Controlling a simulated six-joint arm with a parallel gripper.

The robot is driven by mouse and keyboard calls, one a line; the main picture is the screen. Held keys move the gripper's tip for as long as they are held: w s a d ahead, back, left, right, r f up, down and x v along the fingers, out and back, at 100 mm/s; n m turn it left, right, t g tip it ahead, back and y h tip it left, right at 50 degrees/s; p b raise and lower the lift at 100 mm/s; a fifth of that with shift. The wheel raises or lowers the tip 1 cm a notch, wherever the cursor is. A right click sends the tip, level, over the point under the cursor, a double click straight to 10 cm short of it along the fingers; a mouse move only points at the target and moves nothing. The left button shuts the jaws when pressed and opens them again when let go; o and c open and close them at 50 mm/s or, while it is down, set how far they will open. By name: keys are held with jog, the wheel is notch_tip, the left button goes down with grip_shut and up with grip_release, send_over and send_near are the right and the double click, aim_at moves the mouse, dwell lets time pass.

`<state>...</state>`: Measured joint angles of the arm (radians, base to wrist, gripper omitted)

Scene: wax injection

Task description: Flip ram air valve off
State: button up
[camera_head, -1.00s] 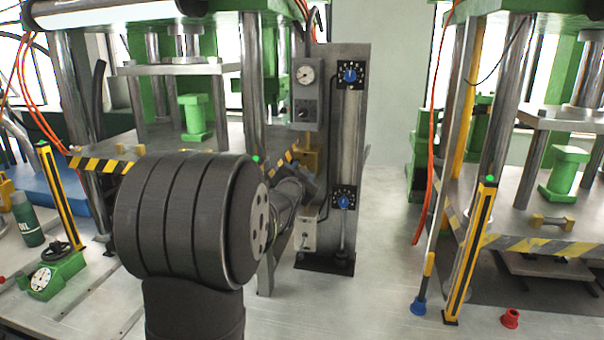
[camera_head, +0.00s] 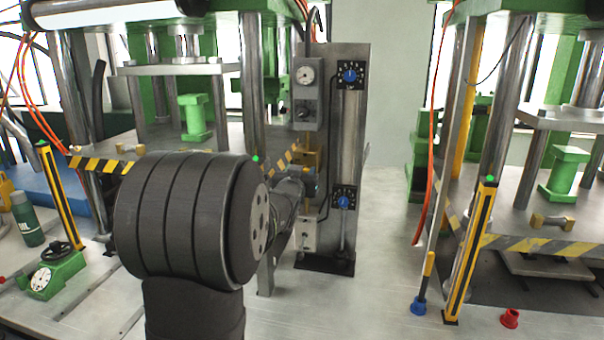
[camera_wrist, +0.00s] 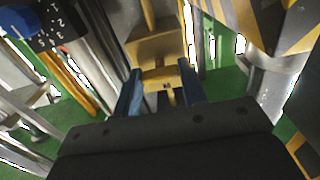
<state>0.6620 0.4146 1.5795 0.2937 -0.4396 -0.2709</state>
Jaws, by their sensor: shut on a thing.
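The ram air valve is a brass-yellow body (camera_head: 312,152) on the metal panel, below a grey gauge box. In the wrist view its brass body (camera_wrist: 158,45) fills the upper middle, with a handle part reaching down towards me. My gripper (camera_wrist: 162,88) has its two blue fingers on either side of this brass handle and is shut on it. In the head view my gripper (camera_head: 309,181) is just below the valve body, and my dark wrist hides part of it. The contact itself is not clear in the head view.
The panel (camera_head: 353,110) carries a gauge box (camera_head: 306,95), an upper blue dial (camera_head: 350,75) and a lower blue dial (camera_head: 344,199) close to the right of my gripper. A small grey box (camera_head: 307,236) is below. Press columns stand left and right.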

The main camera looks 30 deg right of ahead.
dwell(0.4)
jog(key=o, duration=1)
jog(key=shift+s+a, duration=0.1)
jog(key=v, duration=1.7)
jog(key=shift+r, duration=0.1)
jog(key=x, duration=1.7)
